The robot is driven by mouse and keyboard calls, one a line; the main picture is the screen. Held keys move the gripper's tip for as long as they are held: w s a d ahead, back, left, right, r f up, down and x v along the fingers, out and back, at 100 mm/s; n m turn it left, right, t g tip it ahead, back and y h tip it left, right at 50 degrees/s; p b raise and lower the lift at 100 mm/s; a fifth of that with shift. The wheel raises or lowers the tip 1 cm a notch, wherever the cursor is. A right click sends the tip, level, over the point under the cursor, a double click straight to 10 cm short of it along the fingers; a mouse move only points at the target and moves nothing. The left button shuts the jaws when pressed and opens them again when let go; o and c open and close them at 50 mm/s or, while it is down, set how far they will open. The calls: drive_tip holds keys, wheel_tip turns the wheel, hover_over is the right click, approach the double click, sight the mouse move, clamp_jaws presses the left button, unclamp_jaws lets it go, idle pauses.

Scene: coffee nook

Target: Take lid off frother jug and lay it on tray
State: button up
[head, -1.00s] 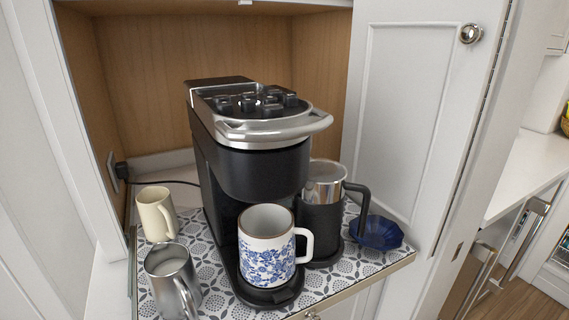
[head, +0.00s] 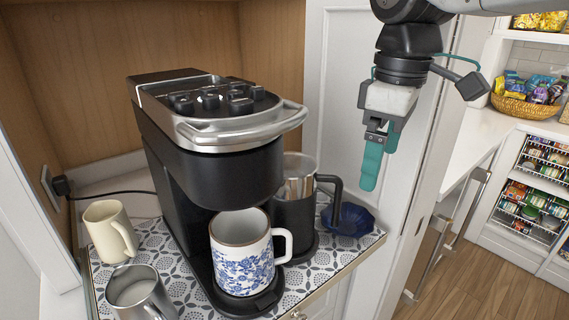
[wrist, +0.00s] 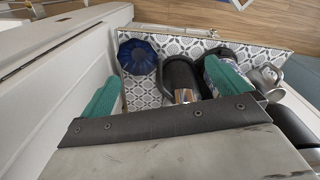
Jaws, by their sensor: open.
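The frother jug (head: 293,213) stands upright behind the patterned mug, with a black lower body, a shiny steel upper part and a black handle on its right. I cannot make out the lid as a separate piece at its top. In the wrist view the jug's steel part (wrist: 184,96) shows between my fingers, partly hidden by the gripper body. The tray (head: 336,258) has a grey and white pattern and lies under the jug. My gripper (head: 381,157) is open and empty, with teal fingers, above and to the right of the jug.
A black coffee maker (head: 190,150) stands left of the jug, with a blue floral mug (head: 240,262) on its base. A cream mug (head: 108,228) and steel pitcher (head: 137,292) stand at left. A blue dish (head: 350,222) sits right of the jug. A cabinet door (head: 335,90) is close by.

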sight(291, 153)
drive_tip(key=w+a+r+n, duration=0.1)
drive_tip(key=w+a+n, duration=0.1)
drive_tip(key=a, duration=0.2)
drive_tip(key=w+a+r+n, duration=0.2)
drive_tip(key=a+n, duration=0.1)
drive_tip(key=w+a+r+n, duration=0.2)
drive_tip(key=a, duration=0.2)
drive_tip(key=shift+w+a+n+g, duration=0.3)
drive_tip(key=shift+w+a+n, duration=0.05)
drive_tip(key=shift+w+n, duration=0.05)
drive_tip(key=shift+w+a+f+n, duration=0.1)
drive_tip(key=shift+a+n, duration=0.2)
drive_tip(key=shift+a, duration=0.05)
wheel_tip(291, 153, down, 7)
drive_tip(key=shift+w+a+f, duration=0.1)
drive_tip(key=shift+w+f, duration=0.05)
drive_tip(key=shift+f, duration=0.05)
drive_tip(key=c, duration=0.8)
